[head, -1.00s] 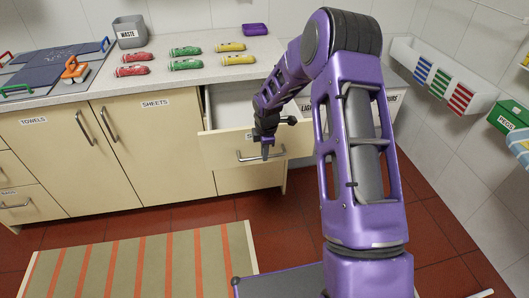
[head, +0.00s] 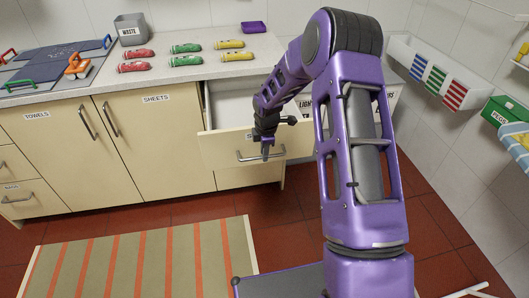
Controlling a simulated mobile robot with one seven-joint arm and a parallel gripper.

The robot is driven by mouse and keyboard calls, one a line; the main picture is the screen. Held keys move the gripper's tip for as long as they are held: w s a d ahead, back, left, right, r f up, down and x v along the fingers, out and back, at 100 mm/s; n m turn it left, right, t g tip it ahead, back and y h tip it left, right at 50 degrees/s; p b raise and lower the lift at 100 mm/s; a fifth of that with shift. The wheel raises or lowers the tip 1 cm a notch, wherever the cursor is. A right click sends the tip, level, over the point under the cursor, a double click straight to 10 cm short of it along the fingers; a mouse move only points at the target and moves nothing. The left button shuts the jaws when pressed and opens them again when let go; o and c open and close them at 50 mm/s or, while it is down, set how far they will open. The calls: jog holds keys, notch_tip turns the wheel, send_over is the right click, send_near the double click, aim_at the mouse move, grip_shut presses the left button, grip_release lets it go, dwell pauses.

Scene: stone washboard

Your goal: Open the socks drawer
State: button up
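A cream drawer (head: 226,146) under the counter stands pulled out, with its pale inside showing. Its label starts with "S", but my gripper hides the rest. The drawer has a metal bar handle (head: 248,158) on its front. My gripper (head: 266,154) is right at the handle, pointing down at its right part. Its fingers are small and partly overlapped by the handle, so I cannot tell whether they are closed on it.
Cupboards labelled towels (head: 45,150) and sheets (head: 150,140) are shut to the left. Several coloured rolled items (head: 186,60) and a waste bin (head: 130,30) are on the counter (head: 180,80). A striped mat (head: 140,260) lies on the red floor. A white rack (head: 440,80) is on the right wall.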

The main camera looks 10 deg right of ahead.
jog(key=shift+o, duration=1.3)
jog(key=shift+r, duration=0.1)
jog(key=s+r+p, duration=0.1)
jog(key=r, duration=0.7)
jog(key=s+r+p, duration=0.1)
jog(key=s+r, duration=0.1)
jog(key=r, duration=0.7)
jog(key=shift+s, duration=0.25)
